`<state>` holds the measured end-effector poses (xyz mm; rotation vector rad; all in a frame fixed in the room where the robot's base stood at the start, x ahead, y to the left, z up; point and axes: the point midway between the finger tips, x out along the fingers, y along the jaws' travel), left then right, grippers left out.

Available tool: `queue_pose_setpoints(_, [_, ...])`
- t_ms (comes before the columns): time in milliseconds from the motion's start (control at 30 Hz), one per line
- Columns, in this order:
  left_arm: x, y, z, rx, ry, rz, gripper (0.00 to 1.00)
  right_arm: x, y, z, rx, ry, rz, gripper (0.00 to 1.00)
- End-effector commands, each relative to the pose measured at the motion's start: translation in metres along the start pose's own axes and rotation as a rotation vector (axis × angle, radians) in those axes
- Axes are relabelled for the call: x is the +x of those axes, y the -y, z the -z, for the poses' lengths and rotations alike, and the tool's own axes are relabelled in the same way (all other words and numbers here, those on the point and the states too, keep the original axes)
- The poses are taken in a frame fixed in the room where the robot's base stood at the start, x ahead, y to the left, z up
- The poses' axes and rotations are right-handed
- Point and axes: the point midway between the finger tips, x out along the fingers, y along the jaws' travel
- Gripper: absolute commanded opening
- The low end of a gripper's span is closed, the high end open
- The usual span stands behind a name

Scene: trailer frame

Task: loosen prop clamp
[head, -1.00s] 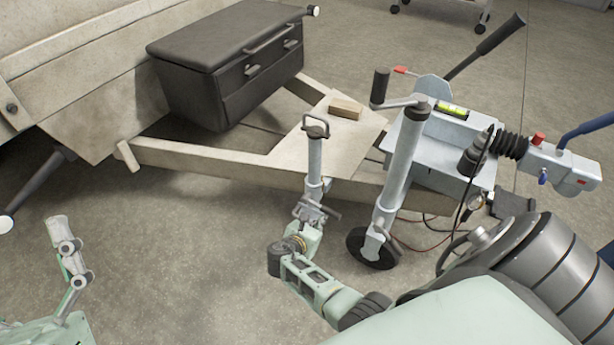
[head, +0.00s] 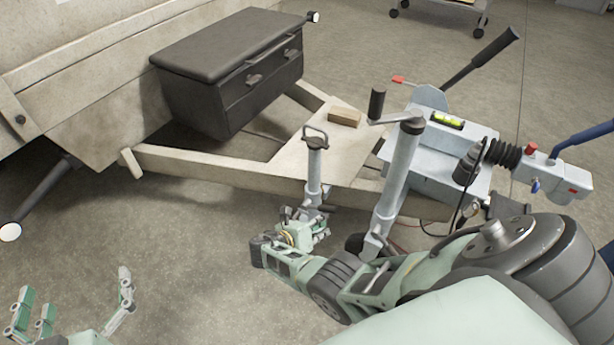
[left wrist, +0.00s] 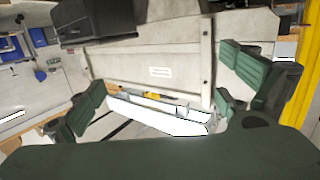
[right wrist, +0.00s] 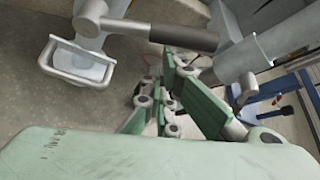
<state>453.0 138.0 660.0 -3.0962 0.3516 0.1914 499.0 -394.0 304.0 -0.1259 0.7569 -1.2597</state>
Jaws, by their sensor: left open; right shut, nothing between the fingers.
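The prop (head: 315,165) is an upright pale metal tube with a loop handle on top, beside the trailer frame (head: 215,168). Its clamp, with a dark bar (head: 325,208), is low on the tube and partly hidden by my right gripper (head: 308,226). That gripper is shut and empty, right at the clamp; I cannot tell whether it touches. Its closed fingers (right wrist: 168,100) show in the right wrist view, below a dark bar (right wrist: 183,34) and a metal loop (right wrist: 78,62). My left gripper (head: 76,292) is open and empty at the lower left, far from the prop.
The jockey wheel tube (head: 400,175) with its crank (head: 378,104) stands close right of the prop. A wooden block (head: 344,117) and a black toolbox (head: 225,75) sit on the frame. The floor (head: 190,240) between my grippers is clear.

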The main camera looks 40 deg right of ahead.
Motion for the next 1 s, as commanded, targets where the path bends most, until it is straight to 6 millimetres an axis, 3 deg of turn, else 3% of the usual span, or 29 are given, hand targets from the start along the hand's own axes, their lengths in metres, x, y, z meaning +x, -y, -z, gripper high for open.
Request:
queue_pose_setpoints(433, [-0.002,0.002,-0.013,0.001,0.065,0.004,0.97,-0.006,0.003,-0.013,-0.122,0.004,0.07,0.0])
queue_pose_setpoints(1000, [-0.005,0.004,-0.028,0.001,0.139,0.009,0.97,-0.01,0.006,-0.018,-0.122,0.002,0.072,0.0])
